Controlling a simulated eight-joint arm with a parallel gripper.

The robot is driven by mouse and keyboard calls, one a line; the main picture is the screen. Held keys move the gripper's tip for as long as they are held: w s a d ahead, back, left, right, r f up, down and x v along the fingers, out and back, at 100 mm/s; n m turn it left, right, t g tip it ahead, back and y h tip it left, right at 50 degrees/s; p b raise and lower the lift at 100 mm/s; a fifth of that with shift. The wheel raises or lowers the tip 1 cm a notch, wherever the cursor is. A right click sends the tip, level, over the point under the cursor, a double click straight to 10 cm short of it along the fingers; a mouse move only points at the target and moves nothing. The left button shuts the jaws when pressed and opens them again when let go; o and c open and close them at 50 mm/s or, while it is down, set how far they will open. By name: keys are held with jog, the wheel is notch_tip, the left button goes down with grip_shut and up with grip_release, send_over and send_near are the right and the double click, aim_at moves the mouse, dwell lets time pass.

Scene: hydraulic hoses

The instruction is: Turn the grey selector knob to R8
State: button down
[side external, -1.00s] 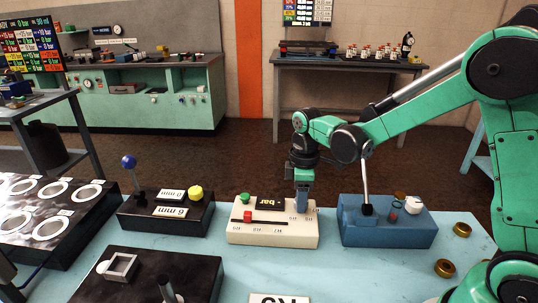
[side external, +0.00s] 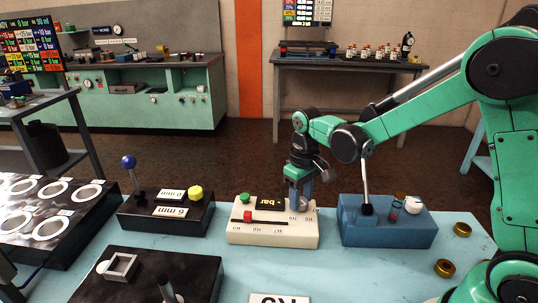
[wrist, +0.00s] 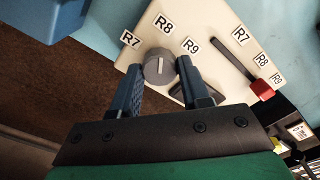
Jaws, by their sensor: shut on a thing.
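The grey selector knob (wrist: 157,70) sits on the cream box (side external: 272,236), with labels R7, R8 and R9 around it. In the wrist view its pale pointer line is aimed up at the R8 label (wrist: 163,24). My gripper (wrist: 161,64) has one blue finger on each side of the knob and is shut on it. In the side external view my gripper (side external: 300,202) points down at the box's back right, and the knob is mostly hidden by the fingers.
The box also has a red slider (side external: 248,216), a green button (side external: 244,197) and a dark "bar" display (side external: 270,202). A blue box (side external: 388,235) stands close on the right, a black box (side external: 166,217) on the left. Brass rings (side external: 462,230) lie at the right.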

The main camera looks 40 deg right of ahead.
aim_at(301, 200)
dwell(0.4)
jog(key=shift+c, duration=2.1)
grip_release()
jog(key=shift+r, duration=0.15)
jog(key=shift+r, duration=2.7)
jog(key=s+a+r+t, duration=0.3)
jog(key=s+t, duration=0.4)
jog(key=s, duration=0.1)
jog(key=shift+a, duration=0.15)
